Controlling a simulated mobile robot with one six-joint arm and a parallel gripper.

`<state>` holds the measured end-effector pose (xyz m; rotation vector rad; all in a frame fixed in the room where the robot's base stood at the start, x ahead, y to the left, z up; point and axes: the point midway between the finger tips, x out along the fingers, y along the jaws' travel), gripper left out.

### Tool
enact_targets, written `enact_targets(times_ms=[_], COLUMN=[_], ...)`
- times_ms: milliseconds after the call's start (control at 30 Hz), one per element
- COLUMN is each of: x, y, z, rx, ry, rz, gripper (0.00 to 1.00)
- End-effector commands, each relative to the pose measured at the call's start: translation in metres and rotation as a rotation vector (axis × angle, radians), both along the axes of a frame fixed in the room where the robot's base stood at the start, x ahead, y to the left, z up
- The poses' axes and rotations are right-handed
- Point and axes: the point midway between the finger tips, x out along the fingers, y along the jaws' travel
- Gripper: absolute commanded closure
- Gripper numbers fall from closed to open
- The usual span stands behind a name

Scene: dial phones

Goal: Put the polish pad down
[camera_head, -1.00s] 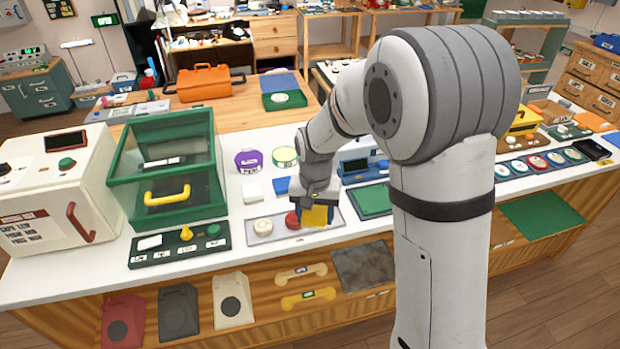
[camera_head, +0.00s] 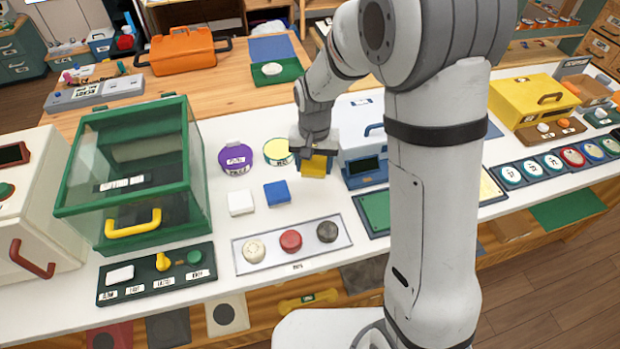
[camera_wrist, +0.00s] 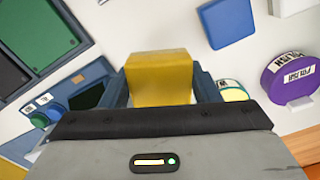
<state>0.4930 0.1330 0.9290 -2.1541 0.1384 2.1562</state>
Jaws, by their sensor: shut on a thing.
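The yellow block, which I take to be the polish pad (camera_head: 314,167), is between the fingers of my gripper (camera_head: 315,157). In the wrist view the pad (camera_wrist: 158,78) fills the gap between the two blue-grey fingertips (camera_wrist: 160,88), and my gripper is shut on it. White counter shows below it, but its exact height above the counter is hard to tell. A purple round tin labelled POLISH (camera_head: 236,159) and a yellow-topped round tin (camera_head: 277,151) stand to its left. A white pad (camera_head: 241,202) and a blue pad (camera_head: 277,193) lie on the counter nearby.
A grey tray (camera_head: 270,270) with three round knobs lies in front. A white and blue device (camera_head: 365,150) stands close on the right. A green-framed glass case (camera_head: 140,170) is at left. Bare white counter shows around the white and blue pads.

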Motion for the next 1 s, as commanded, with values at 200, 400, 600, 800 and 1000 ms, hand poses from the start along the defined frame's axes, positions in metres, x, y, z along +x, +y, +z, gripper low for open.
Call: enact_targets(times_ms=[200, 400, 600, 800, 1000], x=[-0.001, -0.002, -0.002, -0.002, -0.002], y=[0.002, 0.004, 0.004, 0.004, 0.005], z=[-0.035, -0.052, -0.077, -0.077, -0.084], rx=[-0.001, -0.001, -0.001, 0.000, 0.000], ry=[0.003, 0.004, 0.003, 0.000, 0.001], rz=[0.007, 0.010, 0.011, 0.011, 0.012], gripper=[0.69, 0.69, 0.69, 0.69, 0.69])
